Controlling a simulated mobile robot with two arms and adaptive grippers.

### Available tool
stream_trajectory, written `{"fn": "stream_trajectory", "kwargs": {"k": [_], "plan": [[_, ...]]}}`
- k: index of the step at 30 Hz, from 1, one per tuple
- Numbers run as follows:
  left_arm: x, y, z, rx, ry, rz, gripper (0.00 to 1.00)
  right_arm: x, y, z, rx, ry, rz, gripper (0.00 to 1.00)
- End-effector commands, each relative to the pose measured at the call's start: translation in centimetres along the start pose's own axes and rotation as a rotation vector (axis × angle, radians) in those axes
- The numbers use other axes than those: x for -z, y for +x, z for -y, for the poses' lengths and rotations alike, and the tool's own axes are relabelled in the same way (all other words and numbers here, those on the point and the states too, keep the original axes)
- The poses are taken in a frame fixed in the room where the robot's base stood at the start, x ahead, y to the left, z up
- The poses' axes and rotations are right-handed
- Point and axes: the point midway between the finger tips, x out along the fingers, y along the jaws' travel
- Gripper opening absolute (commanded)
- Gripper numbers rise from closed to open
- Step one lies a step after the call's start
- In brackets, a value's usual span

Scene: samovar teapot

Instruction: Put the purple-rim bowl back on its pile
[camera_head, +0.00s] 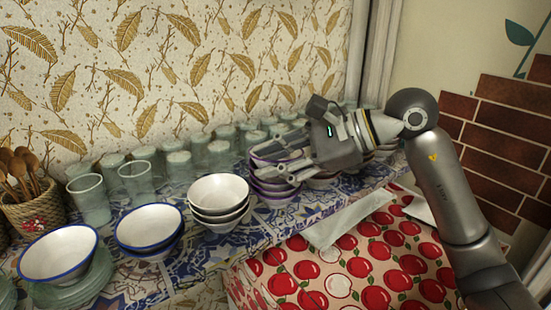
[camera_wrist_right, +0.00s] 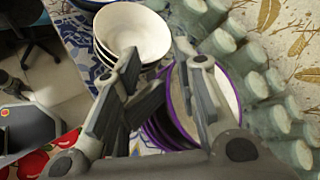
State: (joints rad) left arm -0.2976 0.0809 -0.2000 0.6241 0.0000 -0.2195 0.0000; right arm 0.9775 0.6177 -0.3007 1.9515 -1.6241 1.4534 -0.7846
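The purple-rim bowl (camera_head: 262,157) is at the top of a pile of purple-rim bowls (camera_head: 272,190), partly hidden by my right gripper (camera_head: 277,157). In the right wrist view, the bowl's white inside and purple rim (camera_wrist_right: 226,88) show, with more purple rims stacked below (camera_wrist_right: 157,133). My right gripper (camera_wrist_right: 158,50) has its fingers spread apart, with the near rim between them. One finger overlaps the bowl's inside and the other is outside the rim. I see no finger closed on the rim. My left gripper is not in view.
White dark-rimmed bowls (camera_head: 219,194) are stacked just left of the pile. Blue-rim bowls (camera_head: 149,227) and a blue-rim bowl on glass plates (camera_head: 58,253) stand farther left. Glasses (camera_head: 217,153) crowd behind. An apple-print cloth (camera_head: 345,268) lies in front.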

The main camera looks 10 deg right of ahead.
Motion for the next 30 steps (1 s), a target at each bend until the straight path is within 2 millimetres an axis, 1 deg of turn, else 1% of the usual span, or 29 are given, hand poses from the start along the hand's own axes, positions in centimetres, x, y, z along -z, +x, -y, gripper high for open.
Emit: {"fn": "stream_trajectory", "kwargs": {"k": [1, 9, 11, 14, 17, 24, 27, 30], "plan": [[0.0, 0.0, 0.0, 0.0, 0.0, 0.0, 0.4, 0.3, 0.1, -0.1, -0.005, 0.004, -0.008, 0.31], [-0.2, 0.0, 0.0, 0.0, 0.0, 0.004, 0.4, 0.3, 0.0, 0.0, -0.001, 0.003, -0.008, 0.31], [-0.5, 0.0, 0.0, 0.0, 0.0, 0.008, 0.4, 0.3, -0.1, 0.0, -0.001, 0.003, -0.008, 0.31], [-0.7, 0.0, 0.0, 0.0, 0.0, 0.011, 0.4, 0.3, -0.5, 0.1, 0.001, 0.003, -0.008, 0.31], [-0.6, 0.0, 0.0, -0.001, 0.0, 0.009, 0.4, 0.3, -1.8, 0.1, 0.004, 0.002, -0.008, 0.31], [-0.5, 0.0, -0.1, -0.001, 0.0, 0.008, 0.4, 0.2, -6.8, 0.1, 0.007, 0.001, -0.009, 0.31], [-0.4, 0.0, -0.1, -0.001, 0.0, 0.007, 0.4, 0.1, -8.8, 0.1, 0.006, 0.001, -0.008, 0.31], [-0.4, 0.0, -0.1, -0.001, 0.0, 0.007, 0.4, 0.1, -10.4, 0.1, 0.006, 0.001, -0.006, 0.31]]}}
